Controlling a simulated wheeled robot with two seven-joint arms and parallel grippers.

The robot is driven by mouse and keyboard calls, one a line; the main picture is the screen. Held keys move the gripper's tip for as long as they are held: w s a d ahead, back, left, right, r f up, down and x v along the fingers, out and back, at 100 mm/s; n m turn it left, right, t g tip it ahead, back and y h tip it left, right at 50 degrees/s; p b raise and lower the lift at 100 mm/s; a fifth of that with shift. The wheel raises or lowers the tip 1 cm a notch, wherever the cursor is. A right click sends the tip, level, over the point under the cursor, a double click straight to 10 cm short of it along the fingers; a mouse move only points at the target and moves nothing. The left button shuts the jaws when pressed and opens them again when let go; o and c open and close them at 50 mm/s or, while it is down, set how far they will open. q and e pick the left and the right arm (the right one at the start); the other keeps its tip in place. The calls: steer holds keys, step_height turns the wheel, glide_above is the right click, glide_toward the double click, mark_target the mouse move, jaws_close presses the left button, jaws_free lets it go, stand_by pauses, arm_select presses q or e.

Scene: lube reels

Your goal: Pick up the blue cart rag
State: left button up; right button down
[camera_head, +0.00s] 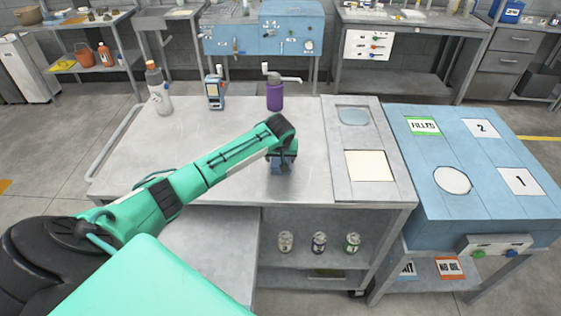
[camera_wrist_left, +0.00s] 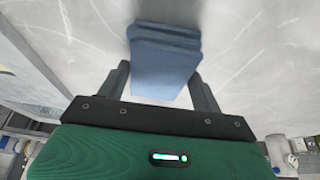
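The blue cart rag (camera_wrist_left: 164,60) is a folded, layered cloth in the left wrist view. It lies between the two fingers of my left gripper (camera_wrist_left: 161,78), with a finger close along each side. I cannot tell whether the fingers press on it or stand just clear. In the head view my left gripper (camera_head: 283,160) points down at the middle of the metal cart top (camera_head: 225,185), and mostly hides the rag there. My right gripper is in neither view.
A white bottle with an orange cap (camera_head: 158,95), a blue handheld device (camera_head: 215,92) and a purple pump bottle (camera_head: 275,95) stand along the cart's back edge. A panel with a pale square (camera_head: 370,165) is at the right. Several small jars (camera_head: 319,242) stand on the shelf below.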

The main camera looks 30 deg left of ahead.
arm_select(q)
steer(key=c, duration=0.5)
steer(key=shift+c, duration=0.2)
